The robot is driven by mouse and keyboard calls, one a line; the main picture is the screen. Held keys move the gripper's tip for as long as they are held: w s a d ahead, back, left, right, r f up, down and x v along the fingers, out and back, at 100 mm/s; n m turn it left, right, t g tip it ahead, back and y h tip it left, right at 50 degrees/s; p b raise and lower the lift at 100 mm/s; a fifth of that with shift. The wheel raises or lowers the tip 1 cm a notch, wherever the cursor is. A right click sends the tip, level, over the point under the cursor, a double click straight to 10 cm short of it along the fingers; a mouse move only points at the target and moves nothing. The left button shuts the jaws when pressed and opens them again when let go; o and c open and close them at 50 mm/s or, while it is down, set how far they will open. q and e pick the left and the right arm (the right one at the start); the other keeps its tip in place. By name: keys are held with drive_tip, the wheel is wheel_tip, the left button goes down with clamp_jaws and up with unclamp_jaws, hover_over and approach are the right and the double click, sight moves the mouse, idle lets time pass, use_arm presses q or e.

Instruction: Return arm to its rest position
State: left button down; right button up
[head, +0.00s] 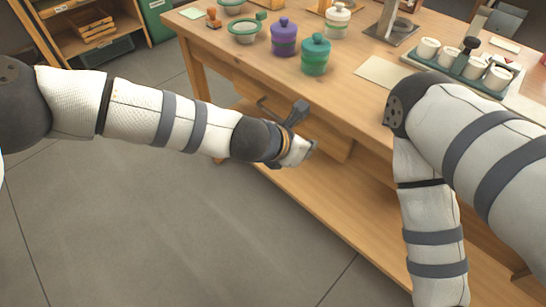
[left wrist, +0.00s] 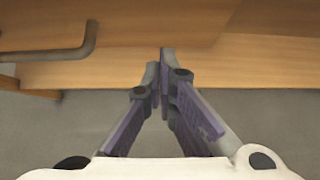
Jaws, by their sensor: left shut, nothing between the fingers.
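My left arm (head: 185,122) reaches in from the left in the head view, in front of the wooden workbench. My left gripper (head: 311,146) is below the tabletop, near the bench's drawer front. In the left wrist view the fingertips (left wrist: 161,66) meet, shut with nothing between them. My right arm (head: 435,205) is folded at the right of the head view, with its forearm hanging down in front of the bench. My right gripper is out of view.
The workbench (head: 355,85) holds a purple jar (head: 284,40), a green jar (head: 316,57) and a tray of white cups (head: 450,75). A drawer handle (left wrist: 85,45) is left of my left gripper. A lower shelf (head: 330,195) juts out below. The floor (head: 150,230) at left is clear.

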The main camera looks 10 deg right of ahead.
use_arm(q)
drive_tip(key=p+v, duration=0.2)
drive_tip(key=v, duration=0.9)
drive_tip(key=s+a+f+m+g+y, duration=0.2)
drive_tip(key=s+a+f+m, duration=0.5)
drive_tip(key=s+f, duration=0.25)
drive_tip(key=s+a+f+m+g+y, duration=0.2)
drive_tip(key=s+a+f+m, duration=0.5)
drive_tip(key=s, duration=0.3)
drive_tip(key=s+a+m+g+y+p, duration=0.1)
drive_tip(key=s+a+m+g+y, duration=0.2)
drive_tip(key=s+a+m, duration=0.7)
drive_tip(key=s+a+f, duration=0.1)
drive_tip(key=s+a, duration=0.6)
drive_tip(key=shift+m+g, duration=0.3)
drive_tip(key=shift+m, duration=0.1)
use_arm(e)
drive_tip(key=shift+t, duration=0.8)
drive_tip(key=w+r, duration=0.1)
drive_tip(key=r, duration=0.1)
drive_tip(key=w+r, duration=0.1)
drive_tip(key=w, duration=0.1)
drive_tip(key=shift+w+a+r, duration=0.15)
drive_tip(key=shift+w+r, duration=0.05)
drive_tip(key=shift+r, duration=0.2)
